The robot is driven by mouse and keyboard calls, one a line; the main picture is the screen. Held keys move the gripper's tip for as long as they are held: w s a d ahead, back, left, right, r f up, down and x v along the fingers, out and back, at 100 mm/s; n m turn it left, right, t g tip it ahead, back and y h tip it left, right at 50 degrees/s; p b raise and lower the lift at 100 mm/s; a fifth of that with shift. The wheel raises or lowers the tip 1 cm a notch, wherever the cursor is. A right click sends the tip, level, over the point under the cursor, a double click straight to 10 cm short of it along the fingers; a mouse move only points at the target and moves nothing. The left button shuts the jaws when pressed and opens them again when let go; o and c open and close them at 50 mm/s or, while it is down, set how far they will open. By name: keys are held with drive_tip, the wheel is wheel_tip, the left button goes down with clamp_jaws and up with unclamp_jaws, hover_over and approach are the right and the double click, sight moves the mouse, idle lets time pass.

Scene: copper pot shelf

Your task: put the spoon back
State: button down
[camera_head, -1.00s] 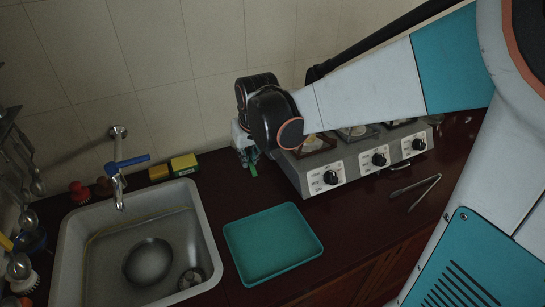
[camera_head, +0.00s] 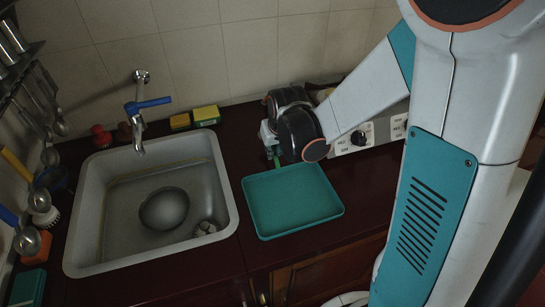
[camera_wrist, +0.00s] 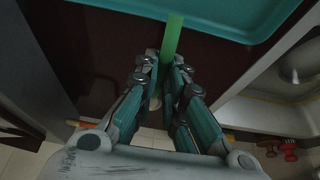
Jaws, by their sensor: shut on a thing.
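My gripper (camera_head: 270,140) is at the back edge of the teal tray (camera_head: 292,205), mostly hidden by my wrist. In the wrist view, my gripper (camera_wrist: 168,85) is shut on a flat green strip (camera_wrist: 172,38), which looks like the spoon's handle and reaches toward the tray (camera_wrist: 225,12). A little of the green also shows below my gripper in the head view (camera_head: 277,161). The spoon's other end is mostly hidden between the fingers, so I cannot make out its bowl.
A sink (camera_head: 88,225) with a round metal bowl (camera_head: 165,208) is left of the tray. Ladles (camera_head: 28,241) hang at the far left. Yellow sponges (camera_head: 205,114) lie behind the sink. The stove (camera_head: 357,139) is right, partly behind my arm. Dark counter shows around the tray.

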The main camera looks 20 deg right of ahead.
drive_tip(key=shift+f+b, duration=0.55)
drive_tip(key=shift+f, duration=1.2)
drive_tip(key=shift+f, duration=0.25)
drive_tip(key=c, duration=1.7)
unclamp_jaws()
drive_tip(key=shift+b, duration=0.3)
